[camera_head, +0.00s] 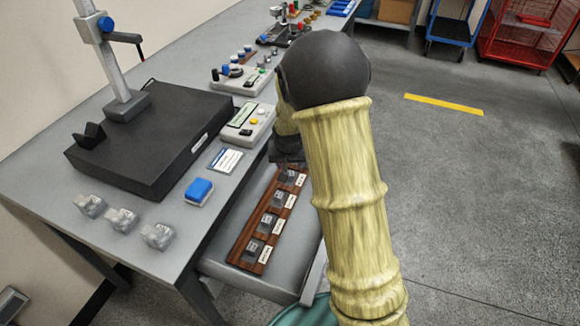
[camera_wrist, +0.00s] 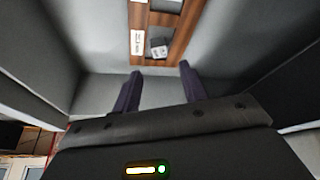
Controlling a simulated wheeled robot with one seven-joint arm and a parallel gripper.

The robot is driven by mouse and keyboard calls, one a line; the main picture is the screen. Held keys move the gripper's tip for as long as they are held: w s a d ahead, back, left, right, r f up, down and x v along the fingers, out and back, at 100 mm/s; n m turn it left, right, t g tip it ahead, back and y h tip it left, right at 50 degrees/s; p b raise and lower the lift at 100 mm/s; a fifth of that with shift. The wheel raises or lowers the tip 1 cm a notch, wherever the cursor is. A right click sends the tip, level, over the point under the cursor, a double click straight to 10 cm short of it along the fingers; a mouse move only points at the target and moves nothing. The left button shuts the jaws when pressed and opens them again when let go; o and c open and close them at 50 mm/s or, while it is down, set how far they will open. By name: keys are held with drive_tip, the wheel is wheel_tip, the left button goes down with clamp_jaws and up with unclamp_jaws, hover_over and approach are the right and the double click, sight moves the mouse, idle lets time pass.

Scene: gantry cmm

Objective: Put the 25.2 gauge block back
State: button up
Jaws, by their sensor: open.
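A long wooden rack (camera_head: 239,252) with a row of dark pockets and white labels lies in a grey open drawer (camera_head: 275,283). Small grey metal blocks sit in several pockets, such as the near one (camera_head: 253,248). The labels are too small to read, so I cannot tell which block is the 25.2 gauge block. In the wrist view, one grey block (camera_wrist: 158,50) sits in the rack's end pocket, just beyond my fingertips. My gripper (camera_wrist: 160,84) is open, with nothing between its two dark fingers. In the head view my arm hides most of it at the rack's far end.
On the bench, left of the drawer, stand several small clear-grey pieces (camera_head: 123,219), a blue-topped box (camera_head: 198,192), a card (camera_head: 225,159) and a black slab (camera_head: 147,150) with a column stand. A readout box (camera_head: 247,125) stands behind.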

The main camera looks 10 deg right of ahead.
drive_tip(key=v, duration=0.5)
idle(0.4)
drive_tip(key=s+d+r+n+g+y, duration=0.1)
drive_tip(key=s+r+n, duration=0.1)
drive_tip(key=s, duration=1.8)
drive_tip(key=shift+s+d+r+g, duration=0.2)
drive_tip(key=shift+s+r+g, duration=0.1)
drive_tip(key=shift+s+g, duration=0.1)
drive_tip(key=shift+w, duration=0.1)
drive_tip(key=shift+c, duration=0.7)
